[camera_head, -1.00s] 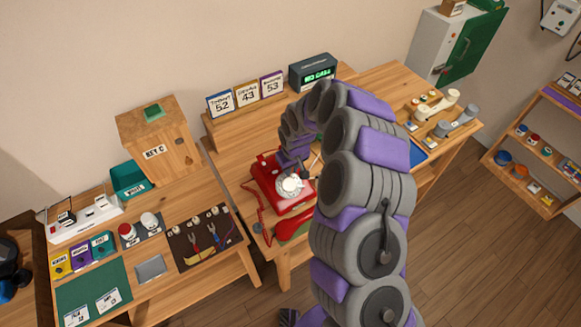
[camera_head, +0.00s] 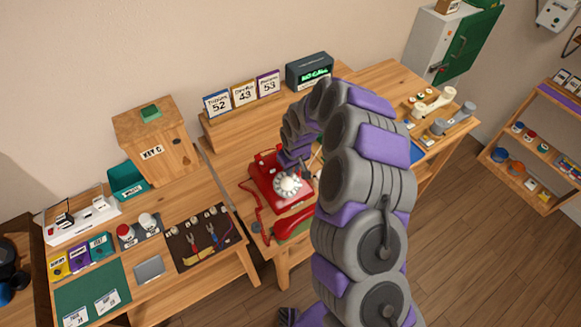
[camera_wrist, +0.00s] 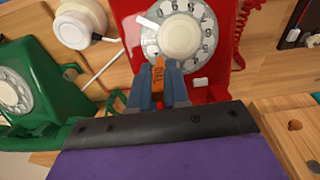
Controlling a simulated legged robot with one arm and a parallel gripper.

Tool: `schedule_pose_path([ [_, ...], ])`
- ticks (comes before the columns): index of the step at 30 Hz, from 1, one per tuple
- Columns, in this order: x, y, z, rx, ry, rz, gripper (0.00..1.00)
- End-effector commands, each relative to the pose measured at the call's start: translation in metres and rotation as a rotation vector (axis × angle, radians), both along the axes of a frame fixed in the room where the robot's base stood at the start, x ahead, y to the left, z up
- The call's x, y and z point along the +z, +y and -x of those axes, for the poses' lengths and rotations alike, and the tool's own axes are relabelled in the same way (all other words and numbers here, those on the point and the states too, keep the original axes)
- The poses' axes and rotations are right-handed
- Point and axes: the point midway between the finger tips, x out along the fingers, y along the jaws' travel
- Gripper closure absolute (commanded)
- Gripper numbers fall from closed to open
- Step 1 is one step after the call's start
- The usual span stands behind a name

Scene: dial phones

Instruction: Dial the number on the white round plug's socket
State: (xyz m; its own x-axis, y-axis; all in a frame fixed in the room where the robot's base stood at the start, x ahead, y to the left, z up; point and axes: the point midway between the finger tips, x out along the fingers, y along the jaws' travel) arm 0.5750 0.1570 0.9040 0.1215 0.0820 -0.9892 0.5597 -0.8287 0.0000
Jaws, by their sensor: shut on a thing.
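The red phone (camera_head: 268,172) stands on the middle table, its white rotary dial (camera_head: 287,184) facing up. In the wrist view the red phone (camera_wrist: 226,45) and its dial (camera_wrist: 180,36) are right in front of my gripper. My gripper (camera_wrist: 158,82) is shut on an orange piece marked DIAL (camera_wrist: 158,74), at the lower edge of the dial. I cannot tell whether it touches the dial. A white round object (camera_wrist: 76,27) lies left of the red phone; I cannot tell if it is the plug. In the head view my arm hides part of the phone's right side.
Number signs 52 (camera_head: 217,103), 43 (camera_head: 244,93) and 53 (camera_head: 268,83) stand behind the phone, beside a green-lit display (camera_head: 310,72). A green phone (camera_wrist: 45,75) is at the left in the wrist view. A white strip with plugs (camera_head: 80,218) is on the left table.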

Motion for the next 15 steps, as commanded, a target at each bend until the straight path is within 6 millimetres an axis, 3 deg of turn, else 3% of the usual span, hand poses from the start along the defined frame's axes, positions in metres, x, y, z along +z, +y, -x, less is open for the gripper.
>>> schedule_pose_path([
  [15,-0.005,-0.011,0.006,0.000,0.002,0.000,1.00],
])
